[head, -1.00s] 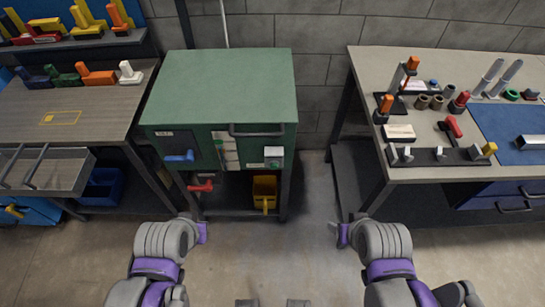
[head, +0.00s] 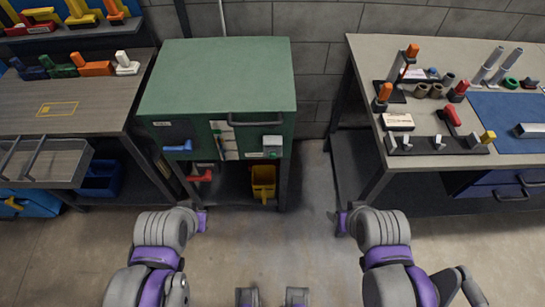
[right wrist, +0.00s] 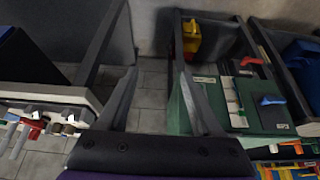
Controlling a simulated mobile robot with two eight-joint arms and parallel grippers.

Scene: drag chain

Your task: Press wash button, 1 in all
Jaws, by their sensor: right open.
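A green cabinet (head: 217,78) stands at the back, left of centre. On its front right is a small white box (head: 272,141) with a green spot (head: 272,154) that looks like a button; its label cannot be read. In the right wrist view the cabinet (right wrist: 240,112) is beyond my fingers, and I cannot make out the white box. My right gripper (head: 334,216) is in front of the cabinet and to its right, apart from it. Its fingers (right wrist: 158,72) are spread and empty. My left gripper (head: 205,221) is in front of the cabinet; its fingers are too unclear to judge.
A workbench (head: 375,60) with tools and fittings stands right; a table (head: 90,100) with a drawer stands left. A yellow bin (head: 263,182) and a red handle (head: 201,175) are below the cabinet body. The floor (head: 270,250) between my arms is clear.

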